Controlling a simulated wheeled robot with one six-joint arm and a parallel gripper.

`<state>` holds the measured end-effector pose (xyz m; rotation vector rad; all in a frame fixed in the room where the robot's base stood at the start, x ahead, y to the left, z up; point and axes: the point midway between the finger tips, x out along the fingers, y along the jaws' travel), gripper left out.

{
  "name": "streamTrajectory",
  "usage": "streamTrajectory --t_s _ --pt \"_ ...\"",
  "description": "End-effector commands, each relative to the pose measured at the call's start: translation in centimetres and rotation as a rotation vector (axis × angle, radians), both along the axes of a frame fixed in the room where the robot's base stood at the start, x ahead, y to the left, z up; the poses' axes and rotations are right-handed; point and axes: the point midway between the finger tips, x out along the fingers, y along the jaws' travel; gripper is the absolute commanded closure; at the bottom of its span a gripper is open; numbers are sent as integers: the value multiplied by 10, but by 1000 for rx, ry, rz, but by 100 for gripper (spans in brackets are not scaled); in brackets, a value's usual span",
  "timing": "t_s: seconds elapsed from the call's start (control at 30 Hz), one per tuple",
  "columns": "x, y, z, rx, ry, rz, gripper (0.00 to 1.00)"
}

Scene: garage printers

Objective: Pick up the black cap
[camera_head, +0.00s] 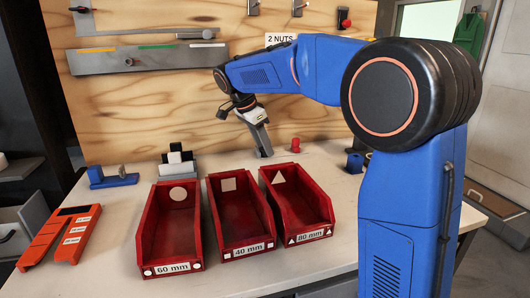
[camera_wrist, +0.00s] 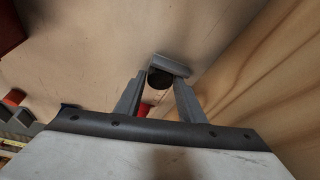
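In the wrist view a small dark round thing, apparently the black cap (camera_wrist: 160,79), sits between the tips of my gripper's two grey fingers (camera_wrist: 160,92). In the head view my gripper (camera_head: 264,150) points down close to the worktop, behind the red bins. I cannot make out the cap there; the gripper and bins may hide it.
Three red bins, labelled 60 mm (camera_head: 155,245), 40 mm (camera_head: 233,230) and 80 mm (camera_head: 312,218), stand in front. A red peg (camera_head: 295,145) is right of my gripper. A plywood wall (camera_head: 130,110) rises close behind. A stepped black-and-white stand (camera_head: 178,160) is left.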

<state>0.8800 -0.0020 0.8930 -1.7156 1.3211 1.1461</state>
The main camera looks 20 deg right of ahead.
Motion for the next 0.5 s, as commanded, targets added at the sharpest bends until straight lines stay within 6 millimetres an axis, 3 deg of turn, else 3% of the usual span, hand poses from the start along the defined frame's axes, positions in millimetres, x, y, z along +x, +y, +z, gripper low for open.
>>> streamTrajectory --t_s 0.07,0.17,0.5 --pt "0 0 0 0 0 0 69" --pt "0 0 0 0 0 0 90" --pt "0 0 2 0 0 0 94"
